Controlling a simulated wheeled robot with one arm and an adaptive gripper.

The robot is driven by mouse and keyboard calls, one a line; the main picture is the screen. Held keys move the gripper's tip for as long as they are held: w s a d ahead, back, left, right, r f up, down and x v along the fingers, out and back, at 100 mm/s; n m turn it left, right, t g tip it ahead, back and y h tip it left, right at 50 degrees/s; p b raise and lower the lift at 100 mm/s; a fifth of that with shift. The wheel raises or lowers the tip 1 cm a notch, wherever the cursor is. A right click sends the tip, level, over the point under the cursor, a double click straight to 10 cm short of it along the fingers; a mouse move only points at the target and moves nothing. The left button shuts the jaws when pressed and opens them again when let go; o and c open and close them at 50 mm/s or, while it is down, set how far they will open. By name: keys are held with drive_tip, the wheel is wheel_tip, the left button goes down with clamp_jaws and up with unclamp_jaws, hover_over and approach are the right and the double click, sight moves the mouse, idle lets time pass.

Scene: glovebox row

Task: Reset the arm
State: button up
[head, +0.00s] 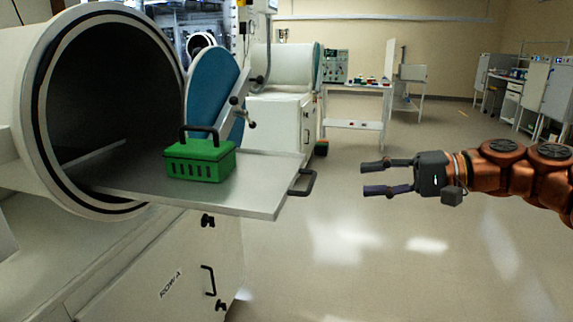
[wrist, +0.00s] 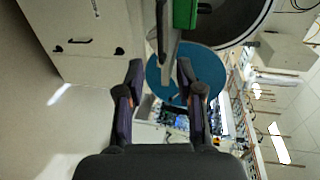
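My gripper (head: 374,178) is at the right of the head view, stretched out to the left on my orange arm. Its two dark fingers are apart with nothing between them. In the wrist view the open fingers (wrist: 160,85) point at the tray's edge and a blue round door. The gripper is clear of the tray handle (head: 304,183), with open floor between them. A green basket (head: 200,162) with a dark handle sits upright on the pulled-out metal tray (head: 245,195); part of it shows in the wrist view (wrist: 185,14).
The tray juts from a large white round port (head: 30,85) on a cabinet marked ROW A (head: 170,285). The blue door (head: 212,100) stands open behind the basket. A white cart (head: 355,122) stands further back. The floor (head: 380,260) below my gripper is clear.

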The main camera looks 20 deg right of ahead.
drive_tip(key=s+a+f+n+g+h, duration=0.2)
drive_tip(key=a+f+g, duration=0.25)
drive_tip(key=a, duration=0.55)
drive_tip(key=s+a+f+n+g+h, duration=0.25)
drive_tip(key=a+f, duration=0.35)
drive_tip(key=a, duration=0.4)
drive_tip(key=s+d+f+n+g+h, duration=0.25)
drive_tip(key=s+f+g+h, duration=0.4)
drive_tip(key=s+f, duration=1.05)
wheel_tip(320, 180, up, 21)
drive_tip(key=d+t+h+p, duration=0.1)
drive_tip(key=t+p, duration=0.1)
drive_tip(key=p, duration=1.9)
drive_tip(key=shift+s+r+t+h, duration=0.2)
drive_tip(key=shift+s+t+h, duration=0.15)
drive_tip(key=shift+s+h, duration=0.1)
